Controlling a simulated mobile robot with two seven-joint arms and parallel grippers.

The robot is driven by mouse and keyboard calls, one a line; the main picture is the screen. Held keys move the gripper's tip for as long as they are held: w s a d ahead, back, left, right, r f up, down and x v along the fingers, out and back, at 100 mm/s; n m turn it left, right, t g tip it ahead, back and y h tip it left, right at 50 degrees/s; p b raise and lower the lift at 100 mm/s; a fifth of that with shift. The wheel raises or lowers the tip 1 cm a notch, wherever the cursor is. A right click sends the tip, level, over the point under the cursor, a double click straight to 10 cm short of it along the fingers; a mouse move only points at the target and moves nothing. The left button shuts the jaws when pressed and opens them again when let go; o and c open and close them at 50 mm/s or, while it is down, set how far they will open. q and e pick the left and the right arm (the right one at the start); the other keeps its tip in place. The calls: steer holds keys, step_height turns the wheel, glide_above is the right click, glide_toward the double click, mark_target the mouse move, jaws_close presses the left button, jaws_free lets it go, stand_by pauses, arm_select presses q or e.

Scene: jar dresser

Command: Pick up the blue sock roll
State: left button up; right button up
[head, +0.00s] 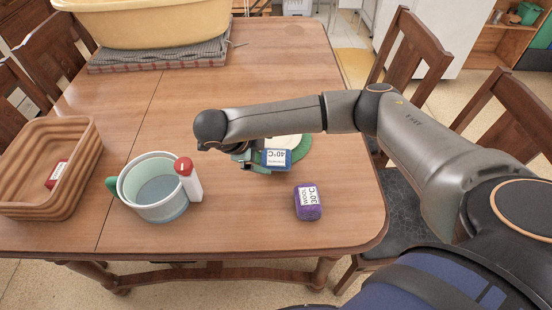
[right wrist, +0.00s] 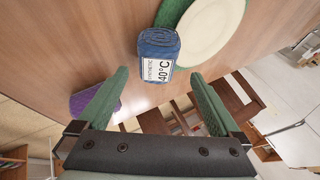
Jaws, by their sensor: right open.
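The blue sock roll (head: 277,159) lies on the wooden table with a white label reading 40°C. In the right wrist view the blue sock roll (right wrist: 158,50) sits ahead of my right gripper (right wrist: 160,90), between the lines of its two green fingers. The gripper is open and empty, and the fingertips are a little short of the roll. In the head view my right gripper (head: 247,158) is just left of the roll, partly hidden under my arm. My left gripper is not in view.
A white dish with a green rim (head: 298,147) is beside the blue roll. A purple sock roll (head: 308,202) lies nearer the front edge. A pot (head: 150,196) with a red-capped bottle (head: 190,180) and a brown basket (head: 85,150) stand left.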

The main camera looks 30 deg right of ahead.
mark_target(276, 158)
steer(key=x, duration=0.5)
steer(key=shift+s+d+r+p, duration=0.1)
steer(key=shift+s+p, duration=0.2)
steer(key=shift+s, duration=0.15)
steer(key=shift+d+f, duration=0.2)
steer(key=shift+f, duration=0.15)
steer(key=shift+w, duration=0.1)
steer(key=c, duration=1.4)
steer(key=shift+r, duration=0.15)
